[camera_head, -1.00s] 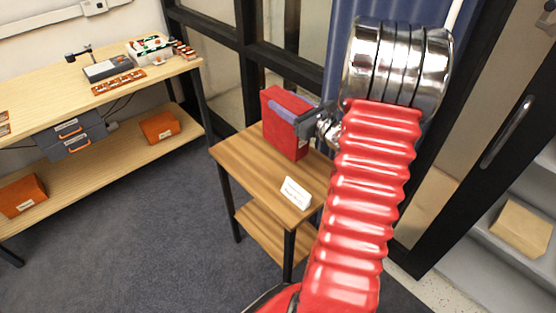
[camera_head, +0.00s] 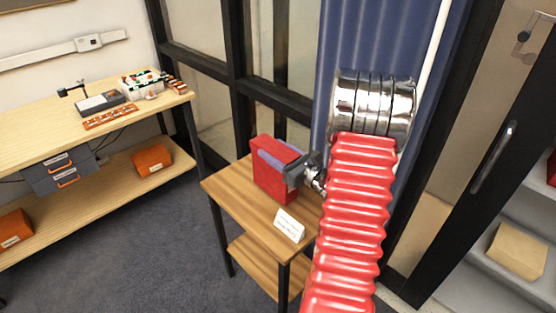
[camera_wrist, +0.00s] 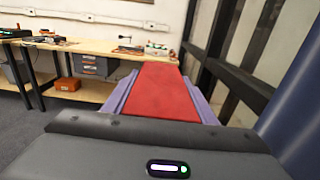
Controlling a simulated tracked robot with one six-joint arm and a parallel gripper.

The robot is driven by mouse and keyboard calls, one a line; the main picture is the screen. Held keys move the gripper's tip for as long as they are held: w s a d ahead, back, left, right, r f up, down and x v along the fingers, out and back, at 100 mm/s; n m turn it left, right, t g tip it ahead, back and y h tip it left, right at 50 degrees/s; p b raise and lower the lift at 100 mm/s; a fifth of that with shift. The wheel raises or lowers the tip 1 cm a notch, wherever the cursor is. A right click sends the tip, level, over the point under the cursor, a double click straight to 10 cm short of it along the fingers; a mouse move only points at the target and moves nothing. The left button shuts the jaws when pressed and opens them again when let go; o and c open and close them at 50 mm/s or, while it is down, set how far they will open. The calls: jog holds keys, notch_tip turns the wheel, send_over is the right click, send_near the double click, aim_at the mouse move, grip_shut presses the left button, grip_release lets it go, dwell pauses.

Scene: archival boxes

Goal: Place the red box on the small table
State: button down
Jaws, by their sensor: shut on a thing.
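The red box (camera_head: 268,178) stands upright at the back of the small wooden table (camera_head: 238,196) in the head view. My gripper (camera_head: 278,160) is shut on the red box near its top, with its purple fingers along the sides. In the wrist view the red box (camera_wrist: 162,92) lies between the two purple fingers. The box's bottom appears at the tabletop, but I cannot tell for sure whether it touches. My red ribbed arm hides the right part of the table.
A white label card (camera_head: 289,225) stands at the table's front edge. A long workbench (camera_head: 60,135) with tools and orange boxes is at the left. A glazed black-framed wall is behind, with a blue curtain (camera_head: 375,40). Shelves (camera_head: 490,255) are at the right.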

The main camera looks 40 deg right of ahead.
notch_tip(320, 180, down, 4)
jog(key=shift+f, duration=0.1)
dwell(0.4)
jog(key=c, duration=0.8)
grip_release()
jog(key=shift+o, duration=0.2)
jog(key=s, duration=1.2)
jog(key=shift+d, duration=0.15)
